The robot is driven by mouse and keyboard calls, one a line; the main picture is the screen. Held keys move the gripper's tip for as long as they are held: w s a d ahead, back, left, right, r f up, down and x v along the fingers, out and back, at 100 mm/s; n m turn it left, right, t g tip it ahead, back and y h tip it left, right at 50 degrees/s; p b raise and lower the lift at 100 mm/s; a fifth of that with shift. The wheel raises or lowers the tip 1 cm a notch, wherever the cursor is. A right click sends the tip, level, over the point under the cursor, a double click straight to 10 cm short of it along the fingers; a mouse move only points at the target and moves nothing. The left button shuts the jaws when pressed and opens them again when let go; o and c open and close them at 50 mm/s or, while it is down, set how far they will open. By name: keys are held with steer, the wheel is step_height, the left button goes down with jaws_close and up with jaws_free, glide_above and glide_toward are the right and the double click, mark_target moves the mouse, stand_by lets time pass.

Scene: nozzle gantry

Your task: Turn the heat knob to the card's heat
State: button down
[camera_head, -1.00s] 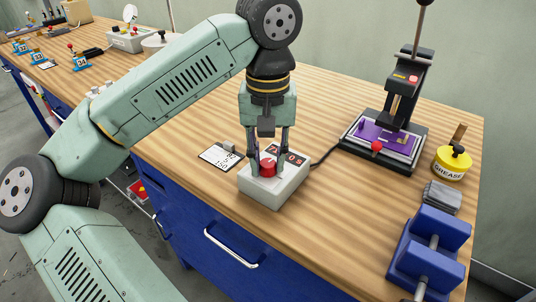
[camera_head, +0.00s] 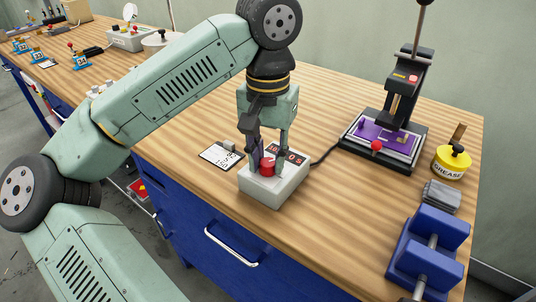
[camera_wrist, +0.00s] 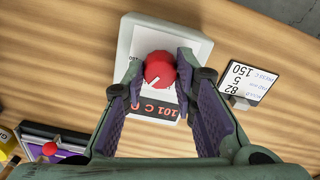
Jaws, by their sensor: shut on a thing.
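The red heat knob (camera_head: 267,167) sits on a pale control box (camera_head: 272,194) near the bench's front edge. My gripper (camera_head: 268,160) points down over the box and is shut on the knob, one finger on each side. In the wrist view the knob (camera_wrist: 159,72) has a white mark pointing to the lower left in the picture. The box's display (camera_wrist: 158,110) reads 101 C in red. The card (camera_head: 221,157) stands left of the box; in the wrist view it (camera_wrist: 248,80) shows the numbers 82, 5 and 150, with small blurred labels.
A press (camera_head: 400,100) with a purple plate (camera_head: 380,135) stands behind to the right, joined to the box by a black cable. A yellow grease tub (camera_head: 452,162) and a blue vise-like fixture (camera_head: 431,250) are at the right. Bare wood surrounds the box.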

mark_target(268, 162)
steer(key=c, duration=1.3)
jaws_free()
steer(key=shift+r, duration=0.1)
step_height(268, 162, up, 12)
steer(key=shift+f, duration=0.1)
